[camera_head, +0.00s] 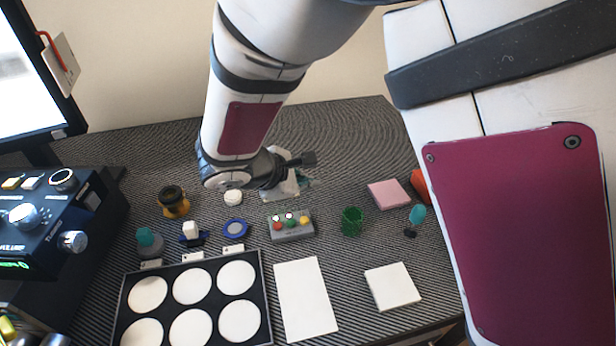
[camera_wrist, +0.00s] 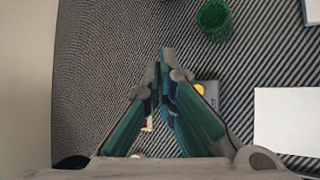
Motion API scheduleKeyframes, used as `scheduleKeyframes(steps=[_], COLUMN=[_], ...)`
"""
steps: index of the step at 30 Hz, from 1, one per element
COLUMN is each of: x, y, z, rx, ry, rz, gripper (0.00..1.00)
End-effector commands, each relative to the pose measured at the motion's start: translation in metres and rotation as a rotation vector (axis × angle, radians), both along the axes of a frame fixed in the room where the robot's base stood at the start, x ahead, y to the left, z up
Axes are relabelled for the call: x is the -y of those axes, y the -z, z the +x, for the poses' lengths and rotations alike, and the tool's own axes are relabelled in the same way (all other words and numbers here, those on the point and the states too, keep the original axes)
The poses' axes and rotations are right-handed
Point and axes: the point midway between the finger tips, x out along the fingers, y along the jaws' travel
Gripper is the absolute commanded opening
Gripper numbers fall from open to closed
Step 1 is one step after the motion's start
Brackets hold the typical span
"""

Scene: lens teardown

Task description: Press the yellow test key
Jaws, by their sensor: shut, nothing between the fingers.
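The yellow test key (camera_head: 304,220) is a small round button at the right end of a grey key box (camera_head: 292,234). A red key (camera_head: 278,226) and a green key (camera_head: 291,223) sit beside it. In the wrist view the yellow key (camera_wrist: 199,88) shows just right of my fingers, on a corner of the box; the fingers hide much of the box. My gripper (camera_head: 308,159) is shut and empty, and appears behind and above the box in the head view. Its fingertips (camera_wrist: 168,62) look apart from the key in the wrist view.
A green cup (camera_head: 351,221) stands right of the box. A blue-rimmed disc (camera_head: 236,228) lies to its left. A white sheet (camera_head: 306,300) and a black tray (camera_head: 262,300) with white round recesses lie in front. A pink block (camera_head: 389,194) is further right.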

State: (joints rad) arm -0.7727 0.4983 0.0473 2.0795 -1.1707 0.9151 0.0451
Motion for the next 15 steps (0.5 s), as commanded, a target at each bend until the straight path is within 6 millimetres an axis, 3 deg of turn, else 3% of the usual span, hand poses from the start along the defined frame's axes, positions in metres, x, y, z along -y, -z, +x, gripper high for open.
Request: scheduleKeyframes(steps=[7,15], x=[0.001,0.000], y=[0.010,0.045], z=[0.001,0.001], rx=[-0.001,-0.001], ry=[0.001,0.001], rz=[-0.001,-0.001], gripper=[0.00,0.00])
